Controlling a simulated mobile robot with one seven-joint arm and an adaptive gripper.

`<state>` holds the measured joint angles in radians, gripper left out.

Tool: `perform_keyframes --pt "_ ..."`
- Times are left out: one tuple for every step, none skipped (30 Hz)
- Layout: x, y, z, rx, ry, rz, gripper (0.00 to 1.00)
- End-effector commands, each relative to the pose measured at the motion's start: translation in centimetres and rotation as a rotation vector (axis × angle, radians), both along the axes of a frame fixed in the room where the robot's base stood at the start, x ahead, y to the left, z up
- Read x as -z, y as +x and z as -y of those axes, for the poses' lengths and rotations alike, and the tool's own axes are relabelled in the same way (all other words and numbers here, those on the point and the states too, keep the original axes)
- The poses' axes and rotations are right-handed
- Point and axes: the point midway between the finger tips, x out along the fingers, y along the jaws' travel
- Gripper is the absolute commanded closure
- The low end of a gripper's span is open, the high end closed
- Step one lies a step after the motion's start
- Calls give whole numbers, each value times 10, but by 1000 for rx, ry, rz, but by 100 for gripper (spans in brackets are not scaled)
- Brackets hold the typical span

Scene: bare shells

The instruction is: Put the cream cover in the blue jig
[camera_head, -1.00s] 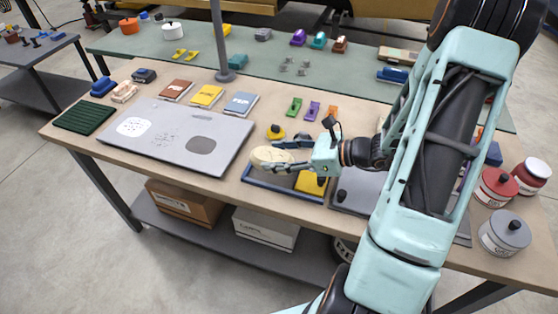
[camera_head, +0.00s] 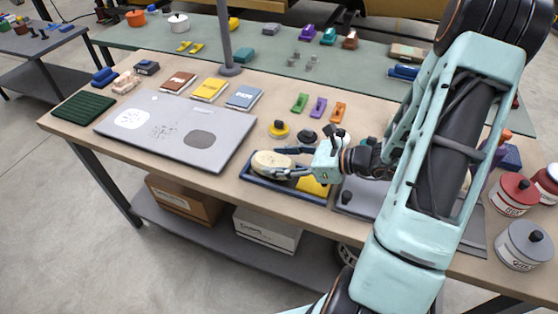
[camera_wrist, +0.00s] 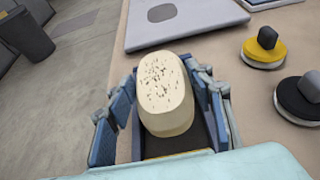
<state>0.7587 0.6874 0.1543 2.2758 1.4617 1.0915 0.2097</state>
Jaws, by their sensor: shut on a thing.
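The cream cover (camera_head: 272,163) is a pale, rounded oblong shell with dark specks on top. It also shows in the wrist view (camera_wrist: 165,85), between the two fingers. My gripper (camera_head: 283,164) is shut on it across its sides. The cover is over the left part of a dark blue-rimmed tray-like frame (camera_head: 283,192), which looks like the blue jig. The cover looks roughly level and low; I cannot tell if it touches the floor of the frame. My fingers and the cover hide much of that part.
A yellow piece (camera_head: 315,187) fills the right part of the frame. A grey panel (camera_head: 178,132) lies to the left. Black-knobbed round pieces, one yellow (camera_head: 278,130), stand just behind. Jars (camera_head: 515,193) stand at the right. My arm hides part of the table.

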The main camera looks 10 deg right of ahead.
Motion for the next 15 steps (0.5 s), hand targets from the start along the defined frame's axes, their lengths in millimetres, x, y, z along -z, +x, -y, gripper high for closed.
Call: perform_keyframes --pt "3 0 0 0 0 0 77" --pt "4 0 0 0 0 0 77" --pt "6 0 0 0 0 0 77" --pt "6 0 0 0 0 0 77" --pt "7 0 0 0 0 0 77" --pt "9 0 0 0 -1 -1 77" --pt "10 0 0 0 -1 -1 77" --pt "11 0 0 0 0 -1 77" --pt "13 0 0 -1 -1 -2 77" --pt "14 -1 0 0 -1 -4 77" --pt "15 -1 0 0 -1 -5 77" --pt "15 -1 0 1 -2 -6 77" --pt "15 -2 0 0 -2 -8 77" --pt "16 -2 0 0 -2 -9 50" --pt "16 -2 0 0 -1 -10 45"
